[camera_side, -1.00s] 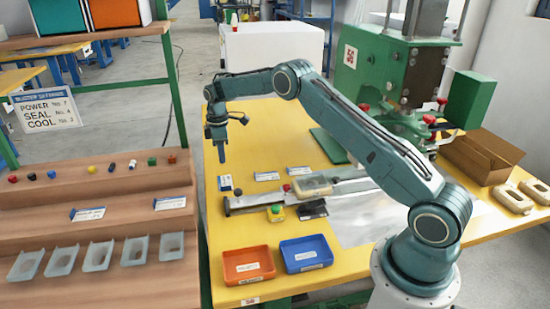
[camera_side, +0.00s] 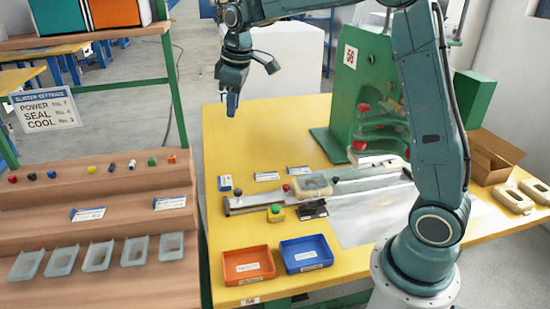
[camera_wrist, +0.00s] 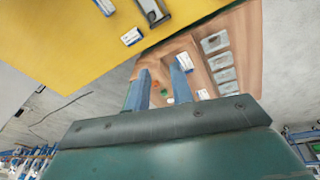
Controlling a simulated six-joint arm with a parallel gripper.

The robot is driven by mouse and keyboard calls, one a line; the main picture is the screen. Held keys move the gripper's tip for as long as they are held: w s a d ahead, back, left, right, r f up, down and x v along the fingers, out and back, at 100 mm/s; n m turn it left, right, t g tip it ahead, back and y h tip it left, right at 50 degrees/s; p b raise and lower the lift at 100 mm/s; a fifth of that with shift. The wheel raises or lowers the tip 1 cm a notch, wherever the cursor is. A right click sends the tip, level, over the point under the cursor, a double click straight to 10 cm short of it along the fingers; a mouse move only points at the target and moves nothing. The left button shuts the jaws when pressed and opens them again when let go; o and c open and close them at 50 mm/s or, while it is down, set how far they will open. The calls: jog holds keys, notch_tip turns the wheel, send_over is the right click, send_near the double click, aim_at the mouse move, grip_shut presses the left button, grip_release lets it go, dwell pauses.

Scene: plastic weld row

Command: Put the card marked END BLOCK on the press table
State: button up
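The press table (camera_side: 275,135) is the yellow-topped table in the side view; its top also shows in the wrist view (camera_wrist: 60,40). Two white-and-blue cards lie on the wooden steps at left, one left (camera_side: 88,214) and one right (camera_side: 169,203). Three more stand on the table: left (camera_side: 225,183), middle (camera_side: 266,176) and right (camera_side: 298,170). Their print is too small to read, so I cannot tell which is END BLOCK. My gripper (camera_side: 232,108) is raised above the table's far left part. In the wrist view its fingers (camera_wrist: 160,80) are apart with nothing between them.
An orange tray (camera_side: 248,265) and a blue tray (camera_side: 306,254) sit at the table's front. A metal rail (camera_side: 245,203) and the green press (camera_side: 365,90) stand behind. The stepped wooden shelf (camera_side: 95,243) holds coloured knobs and several clear trays. The table's back left is clear.

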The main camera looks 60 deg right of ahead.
jog(key=s+a+r+m+t, duration=0.1)
jog(key=s+a+r, duration=0.15)
jog(key=s, duration=0.55)
jog(key=s+a+r+m+t, duration=0.1)
jog(key=s+a+r, duration=0.15)
jog(key=s, duration=0.45)
jog(key=s+f+m, duration=0.1)
jog(key=s+f, duration=0.1)
jog(key=s, duration=0.5)
jog(key=s+a+f+m+t, duration=0.1)
jog(key=s+m, duration=0.1)
jog(key=s, duration=0.6)
jog(key=shift+s+a+f, duration=0.25)
jog(key=shift+s+f, duration=0.05)
jog(key=shift+f, duration=0.05)
